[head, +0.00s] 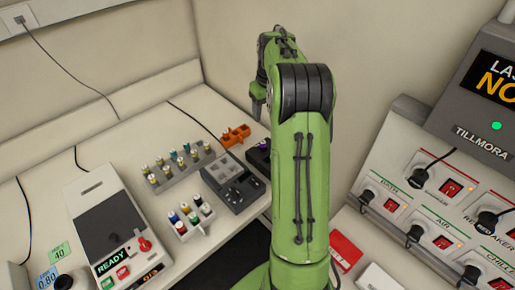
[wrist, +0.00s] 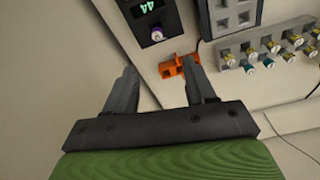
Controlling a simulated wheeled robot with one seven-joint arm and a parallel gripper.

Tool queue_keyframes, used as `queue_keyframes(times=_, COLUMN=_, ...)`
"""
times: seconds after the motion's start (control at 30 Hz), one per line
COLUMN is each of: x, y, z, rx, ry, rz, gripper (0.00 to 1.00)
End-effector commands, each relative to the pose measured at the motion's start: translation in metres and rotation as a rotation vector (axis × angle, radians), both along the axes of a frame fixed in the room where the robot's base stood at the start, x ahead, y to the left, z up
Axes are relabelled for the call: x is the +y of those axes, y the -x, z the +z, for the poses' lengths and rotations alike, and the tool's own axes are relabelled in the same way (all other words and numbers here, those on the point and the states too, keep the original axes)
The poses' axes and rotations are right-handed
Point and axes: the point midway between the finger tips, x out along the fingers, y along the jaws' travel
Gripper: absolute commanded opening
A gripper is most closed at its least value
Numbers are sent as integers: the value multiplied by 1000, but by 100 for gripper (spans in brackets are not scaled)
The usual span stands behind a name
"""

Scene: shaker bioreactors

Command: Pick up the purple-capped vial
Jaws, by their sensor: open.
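The purple-capped vial (wrist: 157,34) stands in a black block with a green "44" display (wrist: 147,6), at the top of the wrist view. In the head view its purple cap (head: 264,146) shows on the black block (head: 258,160), just left of my arm, which hides part of the block. My gripper (wrist: 160,72) is open and empty. Its two fingers point toward the bench, and the vial lies beyond the fingertips, apart from them. In the head view my arm mostly hides the gripper.
An orange holder (wrist: 180,66) lies close by the right finger; it also shows in the head view (head: 236,135). A grey rack of several vials (head: 180,168), a grey device (head: 232,182) and a small white rack (head: 190,222) stand to the left. A switch panel (head: 430,200) is at right.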

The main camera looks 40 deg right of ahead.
Motion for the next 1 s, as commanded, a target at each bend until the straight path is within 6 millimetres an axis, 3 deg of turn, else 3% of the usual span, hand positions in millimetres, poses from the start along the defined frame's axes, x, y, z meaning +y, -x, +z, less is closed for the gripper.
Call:
queue_keyframes(times=0.1, x=-16, y=-1, z=-16, rx=8, ry=-12, rz=-7, gripper=55)
queue_keyframes(times=0.17, x=-17, y=-2, z=-25, rx=9, ry=-14, rz=-7, gripper=55)
queue_keyframes(times=0.5, x=-17, y=-12, z=-105, rx=9, ry=-13, rz=-6, gripper=55)
queue_keyframes(times=0.67, x=-17, y=-14, z=-123, rx=9, ry=-14, rz=-7, gripper=55)
queue_keyframes(times=0.9, x=-17, y=-22, z=-164, rx=9, ry=-13, rz=-7, gripper=55)
queue_keyframes(times=1.0, x=-17, y=-23, z=-170, rx=7, ry=-11, rz=-6, gripper=55)
